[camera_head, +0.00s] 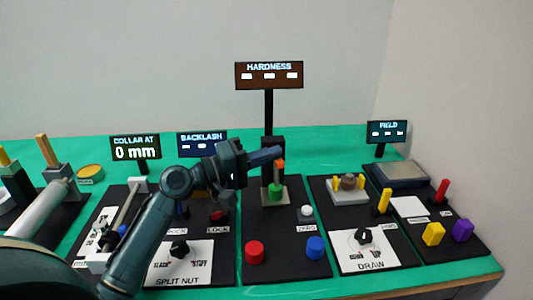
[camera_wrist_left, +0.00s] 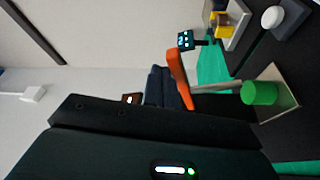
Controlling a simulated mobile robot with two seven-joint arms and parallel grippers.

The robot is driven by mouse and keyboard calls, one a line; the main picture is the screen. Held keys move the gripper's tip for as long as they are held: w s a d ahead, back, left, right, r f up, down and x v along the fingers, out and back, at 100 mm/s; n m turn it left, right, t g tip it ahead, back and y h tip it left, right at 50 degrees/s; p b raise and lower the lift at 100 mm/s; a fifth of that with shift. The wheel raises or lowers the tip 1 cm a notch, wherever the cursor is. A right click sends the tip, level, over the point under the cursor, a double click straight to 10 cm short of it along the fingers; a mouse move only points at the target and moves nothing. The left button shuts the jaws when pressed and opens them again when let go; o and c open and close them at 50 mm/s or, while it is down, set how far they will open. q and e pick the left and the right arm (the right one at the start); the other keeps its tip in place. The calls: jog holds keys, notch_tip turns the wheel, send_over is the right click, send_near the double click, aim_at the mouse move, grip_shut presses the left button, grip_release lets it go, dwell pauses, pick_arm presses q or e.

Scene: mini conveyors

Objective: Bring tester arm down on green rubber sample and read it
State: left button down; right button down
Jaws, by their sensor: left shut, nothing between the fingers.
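The green rubber sample (camera_head: 276,190) stands upright on the tester's pale plate (camera_head: 285,199). It also shows in the left wrist view (camera_wrist_left: 259,93). The orange tester arm (camera_head: 280,168) is above the sample, and a grey rod (camera_wrist_left: 215,86) runs from it toward the sample. I cannot tell whether the rod touches the sample. The hardness display (camera_head: 269,75) shows only white dashes or blocks, no readable number. My left gripper (camera_head: 276,153) is shut and empty, right by the orange arm's upper end. Its dark fingers (camera_wrist_left: 166,88) lie next to the arm in the left wrist view; contact is unclear.
A red sample (camera_head: 254,252) and a blue sample (camera_head: 315,247) stand at the front of the tester's black board. A white zero button (camera_head: 306,210) is at its right. The split nut board (camera_head: 216,275) lies left, the draw board (camera_head: 350,210) right.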

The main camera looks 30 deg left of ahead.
jog(key=shift+d, duration=0.1)
dwell(0.3)
pick_arm(q)
jog(key=b+v, duration=0.2)
jog(key=v, duration=1.1)
jog(key=shift+b, duration=0.35)
pick_arm(e)
jog(key=shift+s+d+r+t, duration=0.25)
jog(key=shift+d+t, duration=0.15)
jog(key=shift+d, duration=0.15)
pick_arm(q)
jog(key=shift+s, duration=0.1)
pick_arm(e)
jog(key=shift+f, duration=0.1)
